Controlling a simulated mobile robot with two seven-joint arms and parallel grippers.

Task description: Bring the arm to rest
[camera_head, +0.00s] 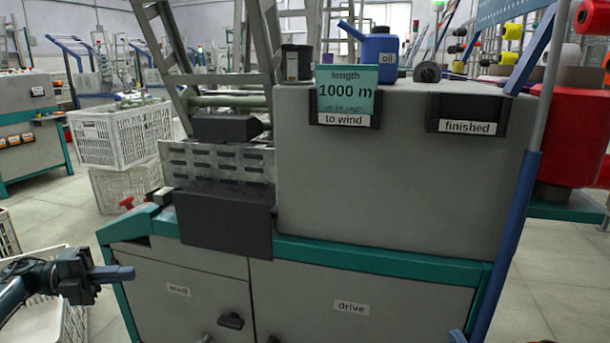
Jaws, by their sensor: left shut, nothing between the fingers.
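My left gripper (128,272) is at the lower left of the head view, in front of the grey winding machine's left side. Its dark fingers point right and are shut, with nothing held between them. It appears apart from the machine. The machine (400,190) has teal edges. A teal card (347,90) reading "length 1000 m" stands in the "to wind" holder (345,120) on its front. The "finished" holder (466,127) to the right shows no card.
White crates (125,135) stand behind on the left, and another crate (60,325) is below my left gripper. A blue oil can (378,55) and a dark pot (297,62) stand on the machine top. Open floor shows at the left.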

